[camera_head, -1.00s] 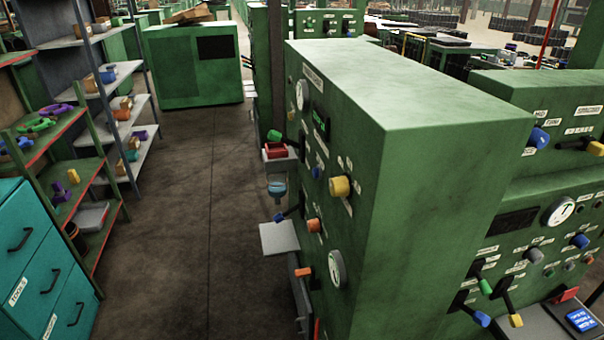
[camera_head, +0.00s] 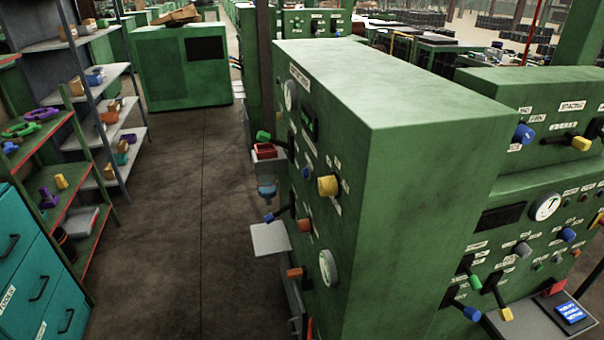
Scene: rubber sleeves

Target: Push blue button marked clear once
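No button can be read as marked clear; most labels are too small. A tall green machine (camera_head: 420,130) fills the middle. Its left-facing panel has a small blue button (camera_head: 306,172), a yellow knob (camera_head: 327,186), an orange knob (camera_head: 305,225) and round dials. The machine at right has a blue knob (camera_head: 524,133) on its upper panel, and a blue knob (camera_head: 566,234) and blue-tipped lever (camera_head: 471,313) on its lower panel. Neither of my grippers is in view.
Left are a teal drawer cabinet (camera_head: 38,285) and shelves (camera_head: 70,195) holding coloured parts. A bare floor aisle (camera_head: 195,230) runs between them and the machine. A grey shelf plate (camera_head: 270,239) juts into it. Another green cabinet (camera_head: 160,75) stands behind.

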